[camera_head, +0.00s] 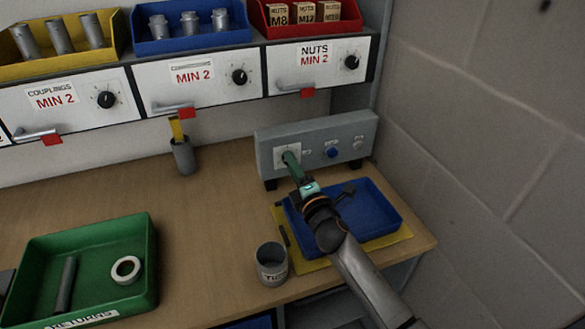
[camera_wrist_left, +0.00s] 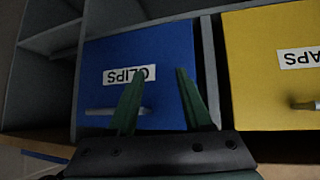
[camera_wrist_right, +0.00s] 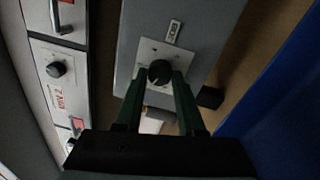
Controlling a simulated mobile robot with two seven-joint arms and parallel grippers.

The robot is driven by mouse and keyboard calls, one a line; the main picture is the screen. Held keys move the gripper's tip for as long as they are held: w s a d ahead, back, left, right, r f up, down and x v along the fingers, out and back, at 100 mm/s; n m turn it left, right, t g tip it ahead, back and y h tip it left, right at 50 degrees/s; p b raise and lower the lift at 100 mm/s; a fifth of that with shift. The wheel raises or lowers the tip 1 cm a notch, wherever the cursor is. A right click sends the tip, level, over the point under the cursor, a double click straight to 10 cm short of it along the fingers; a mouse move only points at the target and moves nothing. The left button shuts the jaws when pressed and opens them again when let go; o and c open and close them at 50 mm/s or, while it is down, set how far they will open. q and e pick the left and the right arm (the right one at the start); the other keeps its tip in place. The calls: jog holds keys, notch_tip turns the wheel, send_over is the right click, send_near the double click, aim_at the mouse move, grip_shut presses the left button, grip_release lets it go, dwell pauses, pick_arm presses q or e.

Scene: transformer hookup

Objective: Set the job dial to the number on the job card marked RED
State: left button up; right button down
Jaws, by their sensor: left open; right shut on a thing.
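The job dial is a black round knob (camera_wrist_right: 160,73) on a white square plate in the right wrist view, with a small label beside it. It sits at the left of the grey panel box (camera_head: 318,133); in the head view my gripper mostly hides the knob. My right gripper (camera_head: 291,160) is shut on the knob, with its green fingers (camera_wrist_right: 158,86) at the knob's sides. The dial's setting cannot be read. My left gripper (camera_wrist_left: 155,85) is open and empty, facing a blue CLIPS drawer (camera_wrist_left: 175,55). No card marked RED can be made out.
A blue tray (camera_head: 385,205) on a yellow mat lies below my right arm, beside a grey cup (camera_head: 272,262). A green returns tray (camera_head: 140,235) stands at left. A holder (camera_head: 183,157) with a yellow piece stands at the back. The middle of the bench is clear.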

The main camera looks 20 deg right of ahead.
jog(key=shift+m, duration=0.6)
jog(key=c, duration=0.5)
grip_release()
jog(key=s, duration=1.2)
jog(key=shift+s+d+f+b, duration=0.3)
jog(key=shift+d+f+b, duration=0.05)
jog(key=shift+d+b, duration=0.05)
jog(key=shift+f, duration=0.1)
